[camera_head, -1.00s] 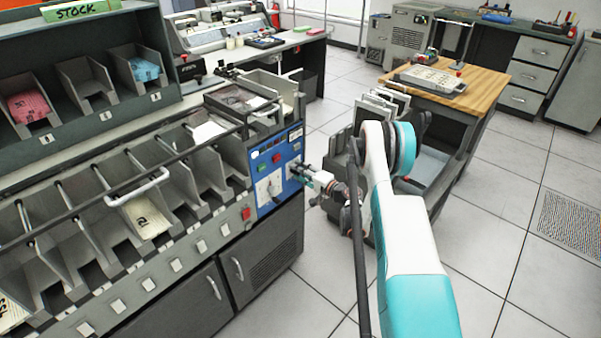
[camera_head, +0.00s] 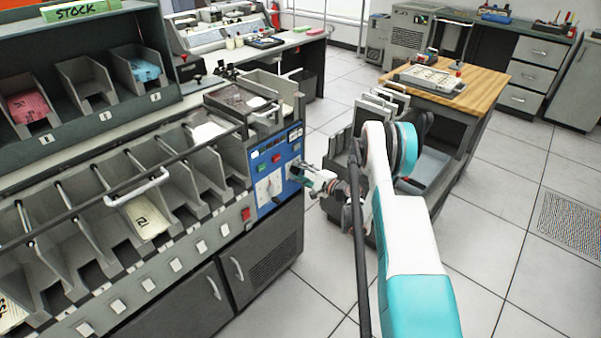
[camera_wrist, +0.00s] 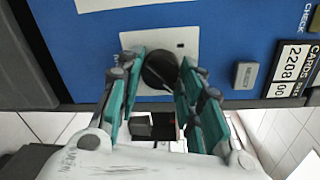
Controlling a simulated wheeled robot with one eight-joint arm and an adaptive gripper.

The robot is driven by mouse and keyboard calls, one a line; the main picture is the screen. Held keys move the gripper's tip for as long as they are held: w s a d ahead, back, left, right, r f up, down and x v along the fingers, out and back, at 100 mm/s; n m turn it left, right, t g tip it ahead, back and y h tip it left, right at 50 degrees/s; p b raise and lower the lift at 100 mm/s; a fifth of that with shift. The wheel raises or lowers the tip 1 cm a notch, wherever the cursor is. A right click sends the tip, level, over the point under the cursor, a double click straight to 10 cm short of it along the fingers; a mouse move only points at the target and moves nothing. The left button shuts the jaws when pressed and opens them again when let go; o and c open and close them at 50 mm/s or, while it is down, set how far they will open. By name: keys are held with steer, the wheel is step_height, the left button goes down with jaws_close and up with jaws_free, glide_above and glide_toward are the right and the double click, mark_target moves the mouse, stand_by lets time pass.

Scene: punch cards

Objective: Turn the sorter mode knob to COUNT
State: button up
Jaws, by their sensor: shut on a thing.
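The black mode knob (camera_wrist: 158,70) sits on a white plate (camera_wrist: 185,40) on the sorter's blue panel (camera_wrist: 235,30). In the wrist view my gripper (camera_wrist: 162,74) has its teal fingers on either side of the knob and is shut on it. A light pointer line shows on the knob, but no mode labels on the plate can be read. In the head view my gripper (camera_head: 300,173) meets the right part of the blue panel (camera_head: 266,167) and hides the knob there.
A grey reset button (camera_wrist: 245,75) and a card counter (camera_wrist: 290,70) are beside the knob plate. Another white plate (camera_head: 269,186) is left of my gripper. Card pockets (camera_head: 140,215) run along the sorter's left. A wooden-topped table (camera_head: 485,85) stands behind my arm.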

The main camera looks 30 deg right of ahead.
steer(key=o, duration=1.1)
steer(key=shift+d, duration=0.1)
steer(key=shift+c, duration=0.2)
